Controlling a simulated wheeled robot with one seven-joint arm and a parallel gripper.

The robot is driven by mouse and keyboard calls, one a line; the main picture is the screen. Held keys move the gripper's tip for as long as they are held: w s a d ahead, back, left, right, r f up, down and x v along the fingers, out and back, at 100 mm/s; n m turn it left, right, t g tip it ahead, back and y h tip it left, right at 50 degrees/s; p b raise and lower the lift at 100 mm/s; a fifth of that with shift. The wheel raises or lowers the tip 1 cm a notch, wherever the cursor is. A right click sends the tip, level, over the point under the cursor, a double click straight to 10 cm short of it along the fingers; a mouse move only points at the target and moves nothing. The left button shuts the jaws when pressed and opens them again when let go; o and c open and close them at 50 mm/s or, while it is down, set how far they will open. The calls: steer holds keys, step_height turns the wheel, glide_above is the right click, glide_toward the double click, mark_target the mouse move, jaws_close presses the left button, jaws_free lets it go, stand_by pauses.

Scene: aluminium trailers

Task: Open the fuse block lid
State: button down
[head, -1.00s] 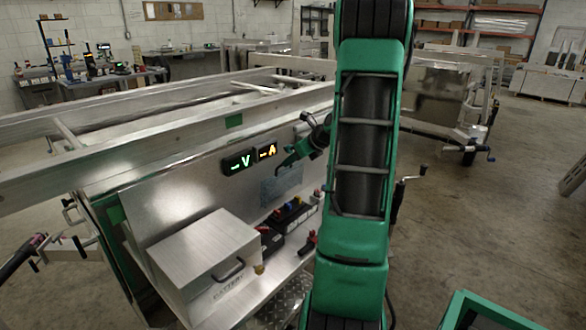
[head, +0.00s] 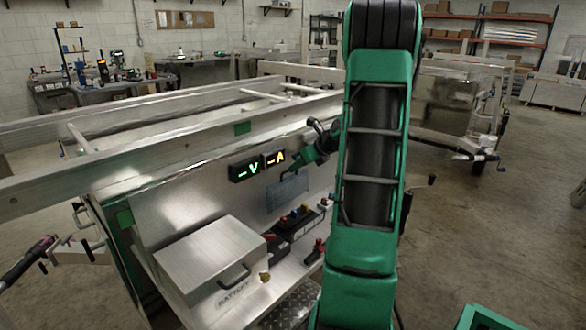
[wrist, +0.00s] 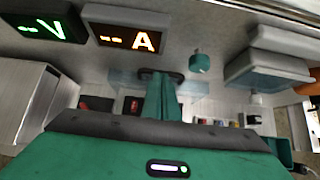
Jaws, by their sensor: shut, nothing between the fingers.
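The fuse block lid (head: 287,192) looks like a clear bluish panel on the upright metal panel, below the two meters in the head view. My gripper (head: 282,172) is at the lid's upper edge, coming in from the right; the arm partly hides the area. In the wrist view the shut gripper (wrist: 162,76) shows in the middle, with no object between its fingertips. The clear lid (wrist: 197,88) lies behind and either side of them. I cannot tell whether they touch it or how far the lid is tilted. The fuses are not clear.
A green V meter (head: 245,169) and an orange A meter (head: 275,158) sit above. A metal battery box (head: 205,252) stands left on the shelf. Dark blocks with coloured terminals (head: 300,213) and a red-handled switch (head: 313,252) are below. Floor on the right is mostly open.

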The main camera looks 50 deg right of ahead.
steer(key=v, duration=1.2)
steer(key=shift+w+r, duration=0.3)
steer(key=shift+r, duration=0.05)
steer(key=s+a+f+n+g, duration=0.2)
steer(key=s+a+n, duration=0.1)
steer(key=a+n, duration=0.5)
steer(key=s+a+f+n+g, duration=0.2)
steer(key=s+a+n+g, duration=0.15)
steer(key=a+n, duration=0.45)
steer(key=s+a+f+n+g, duration=0.1)
steer(key=s+a+n+g, duration=0.1)
steer(key=s+a+n, duration=0.4)
steer(key=s+a+f+n+g, duration=0.2)
steer(key=s+a+n, duration=0.4)
steer(key=s, duration=0.5)
steer(key=shift+a+n, duration=0.4)
steer(key=shift+n, duration=0.4)
